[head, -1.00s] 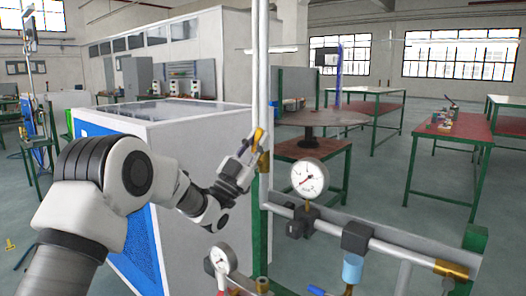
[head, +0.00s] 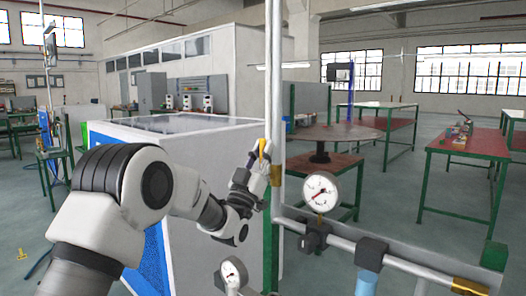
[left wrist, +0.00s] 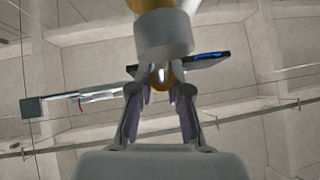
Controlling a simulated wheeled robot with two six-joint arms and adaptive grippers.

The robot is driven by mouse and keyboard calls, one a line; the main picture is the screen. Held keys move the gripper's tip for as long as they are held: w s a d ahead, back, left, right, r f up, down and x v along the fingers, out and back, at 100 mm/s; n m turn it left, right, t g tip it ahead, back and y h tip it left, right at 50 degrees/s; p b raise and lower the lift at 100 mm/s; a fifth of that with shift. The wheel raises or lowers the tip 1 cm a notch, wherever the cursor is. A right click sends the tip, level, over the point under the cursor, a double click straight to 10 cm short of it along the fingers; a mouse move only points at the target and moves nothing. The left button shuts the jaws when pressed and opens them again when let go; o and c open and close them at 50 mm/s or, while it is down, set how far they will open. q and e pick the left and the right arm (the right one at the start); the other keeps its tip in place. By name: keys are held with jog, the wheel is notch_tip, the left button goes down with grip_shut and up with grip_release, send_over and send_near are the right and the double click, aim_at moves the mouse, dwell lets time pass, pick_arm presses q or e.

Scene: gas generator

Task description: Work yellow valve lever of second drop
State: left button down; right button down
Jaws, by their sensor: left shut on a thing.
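The yellow valve lever (head: 263,149) is on the upright pale pipe (head: 275,80), beside a brass-coloured fitting (head: 276,175). My left gripper (head: 258,157) reaches it from the left and is shut on the lever, its fingers close against the pipe. In the left wrist view, a yellow piece (left wrist: 160,77) lies between the two fingertips (left wrist: 160,92), below a pale round pipe end or collar (left wrist: 163,36). The lever's exact angle is hard to tell because the fingers cover part of it. My right gripper is not in view.
A round pressure gauge (head: 320,192) stands right of the pipe above a horizontal pipe (head: 345,243). A second gauge (head: 233,272) is below the gripper. A white-and-blue cabinet (head: 185,128) stands behind my left arm. Worktables (head: 470,143) are farther back right.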

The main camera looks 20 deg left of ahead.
pick_arm(q)
jog(key=c, duration=1.1)
grip_release()
jog(key=shift+w, duration=0.1)
jog(key=v, duration=1.2)
